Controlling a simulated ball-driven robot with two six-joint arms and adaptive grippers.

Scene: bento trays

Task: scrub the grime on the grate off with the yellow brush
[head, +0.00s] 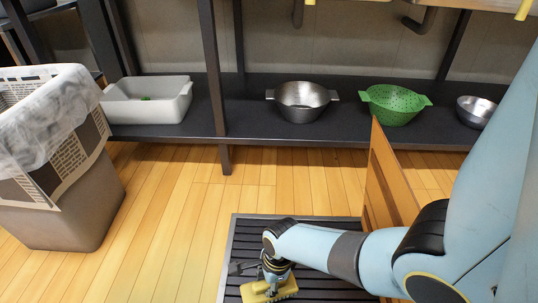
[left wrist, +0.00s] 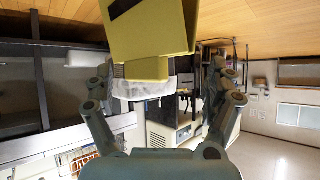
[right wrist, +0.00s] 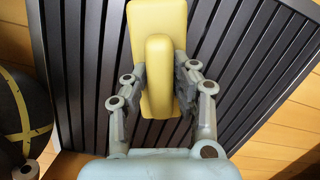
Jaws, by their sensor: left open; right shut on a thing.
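The yellow brush (head: 272,292) is over the dark slatted grate (head: 246,236) on the floor. My right gripper (head: 268,279) is shut on its raised handle. In the right wrist view the brush (right wrist: 146,25) hides part of the grate (right wrist: 85,60), with the right gripper's fingers (right wrist: 160,80) on both sides of the handle. I cannot tell whether the brush touches the slats. I cannot make out grime on the visible slats. My left gripper (left wrist: 165,90) shows in the left wrist view with spread fingers, empty, away from the grate.
A tan wooden panel (head: 390,180) stands upright along the grate's right side. A lined bin (head: 75,215) stands left. A low shelf (head: 240,110) holds a white tub (head: 150,108), steel bowl (head: 300,108), green colander (head: 392,112) and small bowl (head: 478,108). Floor left of the grate is clear.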

